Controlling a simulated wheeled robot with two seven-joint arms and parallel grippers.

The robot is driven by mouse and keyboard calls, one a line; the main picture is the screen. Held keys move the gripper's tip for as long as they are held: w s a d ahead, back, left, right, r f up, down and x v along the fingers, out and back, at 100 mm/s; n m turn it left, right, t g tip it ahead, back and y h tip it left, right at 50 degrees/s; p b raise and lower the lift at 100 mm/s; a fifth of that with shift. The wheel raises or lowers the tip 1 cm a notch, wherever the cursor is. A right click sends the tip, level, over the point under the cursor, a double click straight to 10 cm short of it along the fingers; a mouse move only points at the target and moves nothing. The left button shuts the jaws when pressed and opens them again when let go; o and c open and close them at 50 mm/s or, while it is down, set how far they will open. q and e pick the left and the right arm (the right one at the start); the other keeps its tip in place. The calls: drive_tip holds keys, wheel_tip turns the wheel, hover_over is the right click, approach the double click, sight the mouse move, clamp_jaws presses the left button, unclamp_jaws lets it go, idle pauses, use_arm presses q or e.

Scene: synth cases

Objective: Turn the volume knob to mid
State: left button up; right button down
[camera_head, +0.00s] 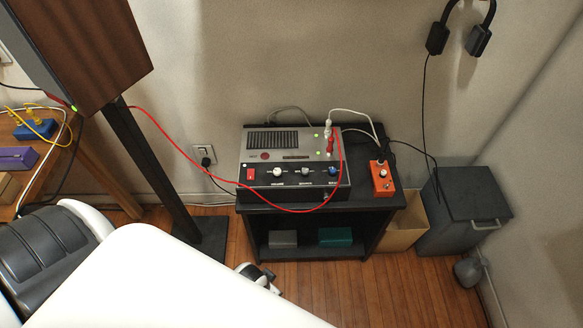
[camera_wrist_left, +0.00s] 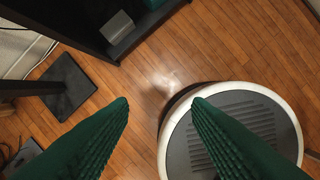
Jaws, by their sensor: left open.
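A grey sound unit (camera_head: 290,150) sits on a black shelf stand (camera_head: 375,203). Its dark front strip carries a red switch (camera_head: 250,174), a white knob (camera_head: 277,171), a grey knob (camera_head: 305,171) and a blue knob (camera_head: 332,171). An orange box (camera_head: 382,180) with a pale knob stands to its right. My right gripper is not in view.
A red cable (camera_head: 190,158) hangs across the unit's front right. A speaker (camera_head: 85,50) on a black post stands left of it. A grey bin (camera_head: 465,210) and an open cardboard box (camera_head: 403,228) stand right. Floor before the shelf (camera_head: 340,290) is mostly clear.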

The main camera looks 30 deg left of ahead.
use_arm(q)
drive_tip(key=w+d+r+h+b, duration=0.1)
drive_tip(key=w+r+b, duration=0.15)
drive_tip(key=r, duration=0.35)
drive_tip(key=w+d+r+b, duration=0.1)
drive_tip(key=w+r+b, duration=0.1)
drive_tip(key=w+r, duration=0.3)
wheel_tip(320, 180, up, 17)
drive_tip(key=n+g+y, duration=0.1)
drive_tip(key=n+g, duration=0.1)
drive_tip(key=n, duration=1.1)
hover_over(277, 171)
wheel_tip(277, 171, down, 12)
drive_tip(key=shift+r+b, duration=0.1)
drive_tip(key=shift+b, duration=0.9)
drive_tip(key=shift+c, duration=0.6)
